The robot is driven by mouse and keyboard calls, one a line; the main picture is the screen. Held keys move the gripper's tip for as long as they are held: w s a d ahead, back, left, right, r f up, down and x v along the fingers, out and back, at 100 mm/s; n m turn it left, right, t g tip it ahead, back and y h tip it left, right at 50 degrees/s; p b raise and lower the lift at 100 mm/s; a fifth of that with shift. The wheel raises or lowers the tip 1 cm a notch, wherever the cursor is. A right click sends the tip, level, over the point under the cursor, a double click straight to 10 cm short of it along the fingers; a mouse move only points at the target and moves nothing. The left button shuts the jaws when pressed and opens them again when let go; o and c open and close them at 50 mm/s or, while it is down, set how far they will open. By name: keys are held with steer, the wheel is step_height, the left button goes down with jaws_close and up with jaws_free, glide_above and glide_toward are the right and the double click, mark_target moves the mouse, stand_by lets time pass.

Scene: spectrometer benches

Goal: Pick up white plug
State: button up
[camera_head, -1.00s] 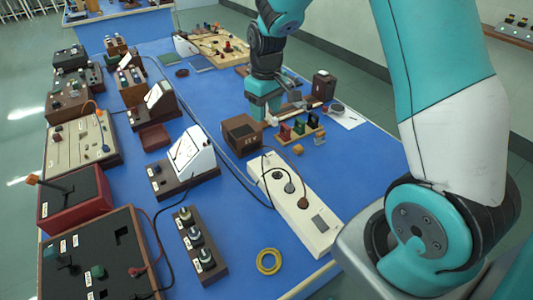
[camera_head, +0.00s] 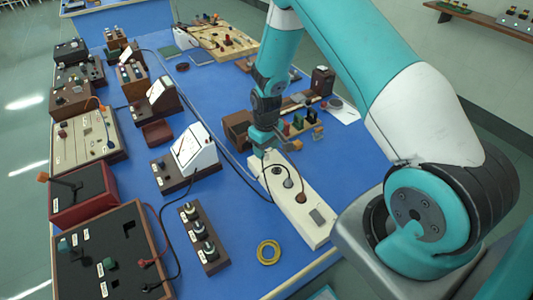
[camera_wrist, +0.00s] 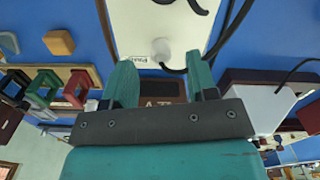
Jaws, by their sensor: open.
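The white plug (camera_wrist: 162,50) shows in the wrist view as a small round white piece on the white board (camera_wrist: 145,25), beside a small printed label. My gripper (camera_wrist: 161,66) is open, with one teal finger on each side of the plug's line. The plug lies just beyond the fingertips, and I cannot tell whether it is between them in depth. In the head view my gripper (camera_head: 264,148) is over the far end of the white board (camera_head: 310,222). The plug cannot be made out there.
A brown box (camera_head: 236,128) stands close left of my gripper. Red and green parts sit on a wooden strip (camera_head: 297,130) to its right. Black cables run by the board.

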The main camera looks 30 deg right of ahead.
steer(key=shift+f, duration=1.35)
jaws_close()
steer(key=shift+r, duration=0.1)
steer(key=shift+r, duration=11.5)
steer(key=m+b, duration=0.5)
steer(key=b, duration=0.4)
glide_toward(266, 154)
steer(key=s+f, duration=0.3)
steer(key=s, duration=0.3)
steer(key=shift+f, duration=0.2)
